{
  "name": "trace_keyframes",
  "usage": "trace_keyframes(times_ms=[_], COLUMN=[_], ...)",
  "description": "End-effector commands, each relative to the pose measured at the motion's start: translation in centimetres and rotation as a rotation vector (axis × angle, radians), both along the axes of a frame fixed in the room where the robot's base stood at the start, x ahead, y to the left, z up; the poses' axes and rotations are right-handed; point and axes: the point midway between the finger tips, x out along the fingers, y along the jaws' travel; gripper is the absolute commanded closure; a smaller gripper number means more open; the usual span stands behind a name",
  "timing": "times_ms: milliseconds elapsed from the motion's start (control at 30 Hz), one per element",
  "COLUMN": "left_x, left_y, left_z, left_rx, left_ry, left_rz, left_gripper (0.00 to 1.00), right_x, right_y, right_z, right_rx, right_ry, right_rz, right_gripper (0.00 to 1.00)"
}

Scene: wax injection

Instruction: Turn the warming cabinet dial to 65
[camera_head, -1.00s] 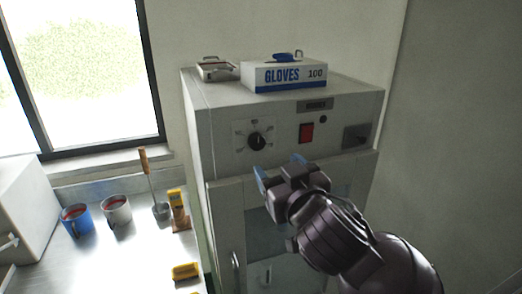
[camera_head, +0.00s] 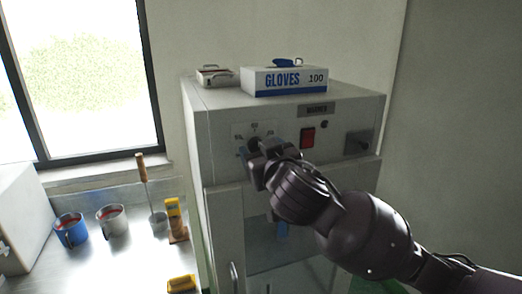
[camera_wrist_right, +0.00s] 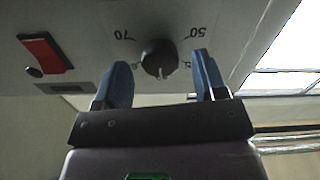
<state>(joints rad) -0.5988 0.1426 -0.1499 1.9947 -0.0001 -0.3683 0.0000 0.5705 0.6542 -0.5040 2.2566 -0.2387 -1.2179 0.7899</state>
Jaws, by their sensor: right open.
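The warming cabinet (camera_head: 220,160) is a grey box with a control panel on its upper front. Its black dial (camera_wrist_right: 159,58) shows in the right wrist view, with 70 and 50 printed upside down on either side of it. In the head view the dial (camera_head: 255,143) is partly covered by my right gripper (camera_head: 252,150). My right gripper also shows in the right wrist view (camera_wrist_right: 163,82), with its blue fingertips open. The dial lies between and just beyond the fingertips, and I see gaps on both sides. My left gripper is not in view.
A red switch (camera_head: 308,138) is right of the dial. A glove box (camera_head: 285,80) and a small metal container (camera_head: 217,76) rest on top of the cabinet. Blue (camera_head: 70,230) and grey (camera_head: 112,219) mugs stand on the bench (camera_head: 110,265) at left.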

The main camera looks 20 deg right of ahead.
Motion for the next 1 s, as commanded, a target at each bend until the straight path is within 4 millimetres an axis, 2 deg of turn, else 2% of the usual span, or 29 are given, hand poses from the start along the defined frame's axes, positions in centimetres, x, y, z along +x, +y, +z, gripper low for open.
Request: trace_keyframes(times_ms=[333,667,1000], left_x=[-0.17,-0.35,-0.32], left_y=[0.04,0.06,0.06], left_z=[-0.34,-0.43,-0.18], left_rx=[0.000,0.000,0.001], left_ry=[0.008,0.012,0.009], left_rz=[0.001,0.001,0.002], left_gripper=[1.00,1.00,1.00], right_x=[0.39,0.37,0.36], right_y=[0.01,0.01,0.02], right_z=[-0.05,-0.05,-0.10], right_rx=[0.000,0.000,0.051], right_ry=[0.000,0.000,0.005], right_rz=[0.000,0.000,0.000], right_gripper=[0.35,0.84,0.84])
